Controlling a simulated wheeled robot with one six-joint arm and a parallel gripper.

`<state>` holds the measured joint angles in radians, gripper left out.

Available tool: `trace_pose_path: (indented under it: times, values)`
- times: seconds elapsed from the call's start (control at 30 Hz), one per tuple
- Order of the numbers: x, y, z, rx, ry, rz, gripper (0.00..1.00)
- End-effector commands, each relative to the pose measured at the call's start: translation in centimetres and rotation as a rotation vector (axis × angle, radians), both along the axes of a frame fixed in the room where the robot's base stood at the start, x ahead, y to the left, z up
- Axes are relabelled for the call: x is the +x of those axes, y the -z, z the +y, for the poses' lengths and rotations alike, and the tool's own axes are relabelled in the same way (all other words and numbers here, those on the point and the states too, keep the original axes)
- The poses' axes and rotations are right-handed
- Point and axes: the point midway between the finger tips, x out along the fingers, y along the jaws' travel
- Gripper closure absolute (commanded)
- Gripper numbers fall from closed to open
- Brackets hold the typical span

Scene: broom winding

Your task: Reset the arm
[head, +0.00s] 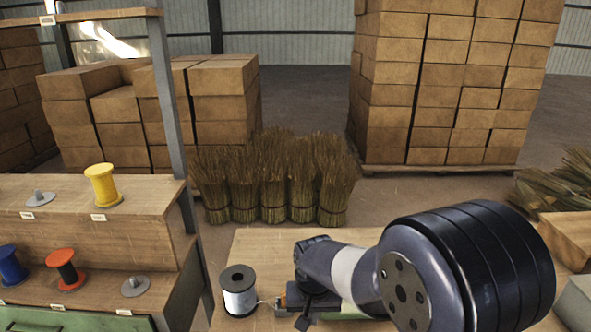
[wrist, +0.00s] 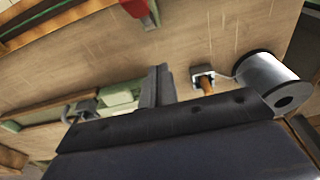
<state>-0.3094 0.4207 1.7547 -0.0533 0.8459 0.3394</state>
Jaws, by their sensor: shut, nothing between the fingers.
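My gripper (wrist: 158,88) shows in the wrist view with its dark fingers together and nothing between them. It is above the wooden workbench, near a pale green device (wrist: 120,96). In the head view my arm covers much of the bench and hides most of this device (head: 345,313); I cannot make out the fingers clearly there. A silver wire spool (head: 239,296) stands upright on the bench (head: 262,249), left of my arm. The spool also shows at the right of the wrist view (wrist: 270,76), with a thin strand running to a small metal clamp (wrist: 203,77).
A shelf rack at left holds a yellow spool (head: 102,185), a red spool (head: 65,268) and a blue spool (head: 11,264). Broom bundles (head: 272,180) stand behind the bench. Stacked cartons (head: 455,85) are farther back. Bare bench shows behind the silver spool.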

Motion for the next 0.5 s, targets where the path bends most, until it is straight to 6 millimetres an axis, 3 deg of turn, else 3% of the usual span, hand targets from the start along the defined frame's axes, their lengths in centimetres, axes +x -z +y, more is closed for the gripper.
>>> trace_pose_path:
  times: [0.5]
  values:
    - [0.90,0.44,0.00,0.001,0.000,0.111,1.00]
